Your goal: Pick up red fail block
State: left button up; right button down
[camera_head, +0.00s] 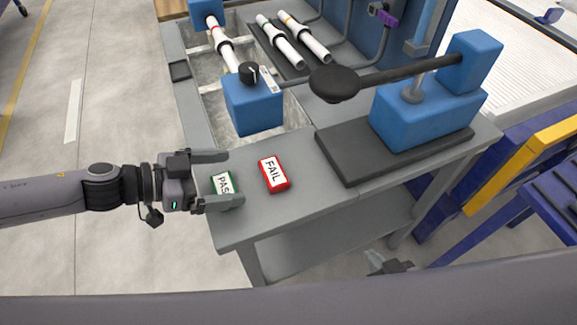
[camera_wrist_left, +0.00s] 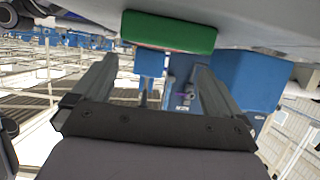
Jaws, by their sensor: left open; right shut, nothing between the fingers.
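The red FAIL block (camera_head: 273,174) lies flat on the grey table (camera_head: 300,205), label up. The green PASS block (camera_head: 222,183) lies just left of it. My left gripper (camera_head: 238,178) comes in from the left, open, with its fingers either side of the PASS block in the head view and pointing toward the FAIL block. In the left wrist view the open fingers (camera_wrist_left: 155,85) hold nothing, and a green block (camera_wrist_left: 168,32) shows close above them. My right gripper (camera_head: 390,264) is partly visible low at the right, shut and empty.
A blue machine (camera_head: 425,110) with a black round-ended arm (camera_head: 335,84) stands on a dark plate at the right. A blue block (camera_head: 253,105) with a black knob sits behind the FAIL block. White pipes (camera_head: 290,40) lie on a dark mat at the back. The front table corner is clear.

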aim_at(264, 174)
pick_arm(q)
jog(key=shift+w+d, duration=0.1)
jog(key=shift+d, duration=0.2)
jog(key=shift+f+b+x, duration=0.2)
jog(key=shift+b+x, duration=0.4)
jog(key=shift+x, duration=2.9)
jog(key=c, duration=0.9)
